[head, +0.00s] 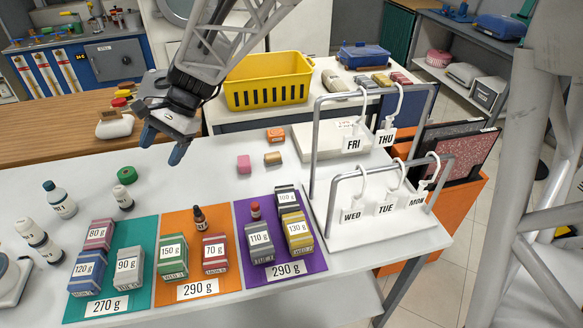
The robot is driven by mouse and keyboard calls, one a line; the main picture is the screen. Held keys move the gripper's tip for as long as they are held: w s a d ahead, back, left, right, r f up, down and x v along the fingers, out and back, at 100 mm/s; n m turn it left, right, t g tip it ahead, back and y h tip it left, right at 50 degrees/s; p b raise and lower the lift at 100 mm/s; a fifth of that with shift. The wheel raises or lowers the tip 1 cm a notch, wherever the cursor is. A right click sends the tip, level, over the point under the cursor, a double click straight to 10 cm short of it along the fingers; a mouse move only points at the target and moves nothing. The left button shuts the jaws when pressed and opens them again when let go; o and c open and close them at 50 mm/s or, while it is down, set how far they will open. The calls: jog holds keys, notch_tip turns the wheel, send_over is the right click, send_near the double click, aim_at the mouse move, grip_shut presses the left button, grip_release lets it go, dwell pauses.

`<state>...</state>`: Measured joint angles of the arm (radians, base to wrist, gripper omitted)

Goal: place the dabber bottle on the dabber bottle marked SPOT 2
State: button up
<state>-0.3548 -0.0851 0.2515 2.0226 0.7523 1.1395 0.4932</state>
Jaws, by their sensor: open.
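My gripper (162,146) hangs open and empty above the table's back left part, its blue-grey fingertips pointing down. One bottle (62,201) has a label that seems to end in 1. A smaller white bottle (123,198) stands right of it, near a green round object (127,175). At the left, two white bottle shapes (33,232) (49,251) overlap; I cannot tell whether they are stacked or side by side. No label reading SPOT 2 is legible. My gripper touches none of these.
A yellow basket (268,91) stands behind. White day-marked racks (373,209) stand at the right. The white table is clear below my gripper.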

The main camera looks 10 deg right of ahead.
jog(key=s+d+n+t+h, duration=0.3)
jog(key=s+d, duration=0.8)
jog(key=d, duration=0.5)
jog(key=s+d+r+n+t+h, duration=0.1)
jog(key=s+d+h, duration=0.3)
jog(key=s+d, duration=0.8)
jog(key=d+n+t, duration=0.1)
jog(key=d, duration=0.2)
jog(key=shift+s+d+r+n+t, duration=0.2)
jog(key=shift+d+n+t, duration=0.15)
jog(key=shift+n+t, duration=0.05)
